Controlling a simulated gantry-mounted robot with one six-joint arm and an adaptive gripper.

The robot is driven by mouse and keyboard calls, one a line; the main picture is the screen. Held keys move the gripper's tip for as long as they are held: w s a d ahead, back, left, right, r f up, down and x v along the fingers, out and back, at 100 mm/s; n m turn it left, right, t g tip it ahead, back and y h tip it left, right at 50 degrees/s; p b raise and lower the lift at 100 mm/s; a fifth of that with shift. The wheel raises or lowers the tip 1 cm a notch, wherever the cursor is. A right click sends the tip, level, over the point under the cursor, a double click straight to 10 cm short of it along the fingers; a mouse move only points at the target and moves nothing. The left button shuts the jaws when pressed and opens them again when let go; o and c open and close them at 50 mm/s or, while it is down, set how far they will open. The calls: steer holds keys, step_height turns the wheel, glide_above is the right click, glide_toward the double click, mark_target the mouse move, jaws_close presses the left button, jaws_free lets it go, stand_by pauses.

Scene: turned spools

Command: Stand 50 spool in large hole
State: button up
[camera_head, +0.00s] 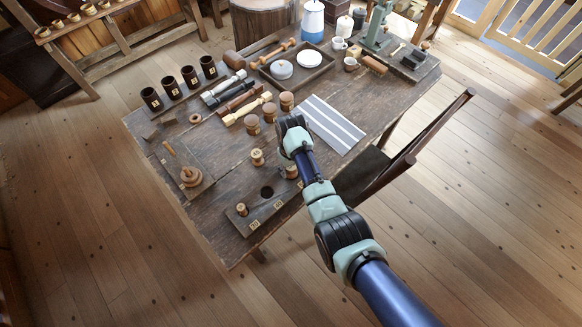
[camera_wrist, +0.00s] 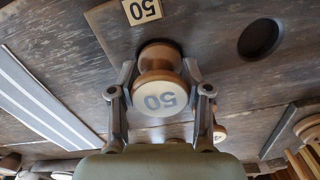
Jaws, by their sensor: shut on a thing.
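My gripper (camera_wrist: 158,73) is shut on the 50 spool (camera_wrist: 160,98), a turned wooden spool with a pale top marked 50. It is held upright, one finger on each side. In the head view the spool (camera_head: 291,172) is partly hidden by my arm, at the right end of the dark board (camera_head: 252,207). The card marked 50 (camera_wrist: 142,11) lies beside it. The spool covers the spot beneath it, so I cannot tell whether its foot is in the large hole. The board's middle hole (camera_head: 267,191) is empty; it also shows in the wrist view (camera_wrist: 262,38).
A small spool (camera_head: 242,209) stands at the board's left end. Another spool (camera_head: 257,157) stands on the table just behind the board. A striped cloth (camera_head: 332,123) lies to the right.

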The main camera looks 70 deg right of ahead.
steer(key=shift+f, duration=0.35)
stand_by(0.5)
steer(key=o, duration=1.7)
steer(key=shift+c, duration=0.2)
step_height(320, 180, up, 10)
steer(key=p, duration=1)
steer(key=shift+r, duration=0.15)
